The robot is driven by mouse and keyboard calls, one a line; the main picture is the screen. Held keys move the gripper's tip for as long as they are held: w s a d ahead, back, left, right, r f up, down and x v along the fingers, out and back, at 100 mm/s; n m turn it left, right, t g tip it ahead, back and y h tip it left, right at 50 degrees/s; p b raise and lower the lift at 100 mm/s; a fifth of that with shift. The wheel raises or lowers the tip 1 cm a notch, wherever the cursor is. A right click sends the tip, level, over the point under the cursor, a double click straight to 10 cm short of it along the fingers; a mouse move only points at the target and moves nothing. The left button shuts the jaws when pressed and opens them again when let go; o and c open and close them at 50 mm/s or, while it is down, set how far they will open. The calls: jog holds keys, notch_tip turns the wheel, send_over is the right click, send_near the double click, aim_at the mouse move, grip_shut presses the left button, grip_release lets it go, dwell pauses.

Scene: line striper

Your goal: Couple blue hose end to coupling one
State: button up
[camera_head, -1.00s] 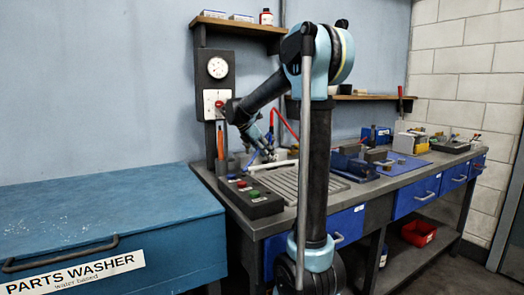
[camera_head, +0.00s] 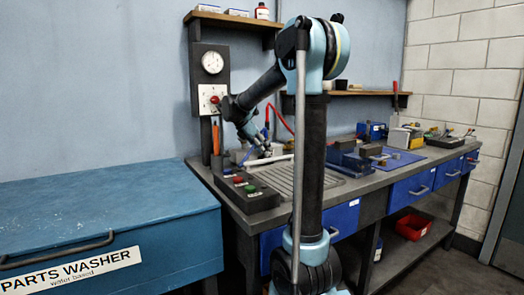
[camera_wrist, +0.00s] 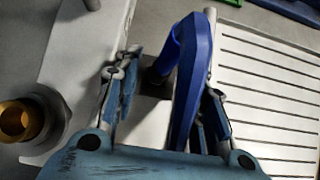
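In the wrist view my gripper (camera_wrist: 168,95) points down over the bench, its two fingers apart. A thick blue hose (camera_wrist: 195,75) stands between the fingers, closer to the right one; a gap shows on the left one's side. I cannot tell which part of the hose this is, and its end is hidden. A round dark fitting with a brass mouth (camera_wrist: 15,122) is at the left edge, apart from the gripper; no label shows which coupling it is. In the head view the gripper (camera_head: 265,150) is small, low over the bench's back left, by the blue hose (camera_head: 267,115).
A ribbed drain tray (camera_wrist: 265,95) lies right of the gripper. A red hose (camera_head: 281,118) arches behind the arm. A button box (camera_head: 245,190) sits at the bench's front left, beside the blue parts washer (camera_head: 100,215). A gauge panel (camera_head: 212,75) stands at the back.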

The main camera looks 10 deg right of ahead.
grip_shut()
jog(key=shift+r, duration=0.8)
dwell(0.4)
jog(key=shift+r, duration=1.8)
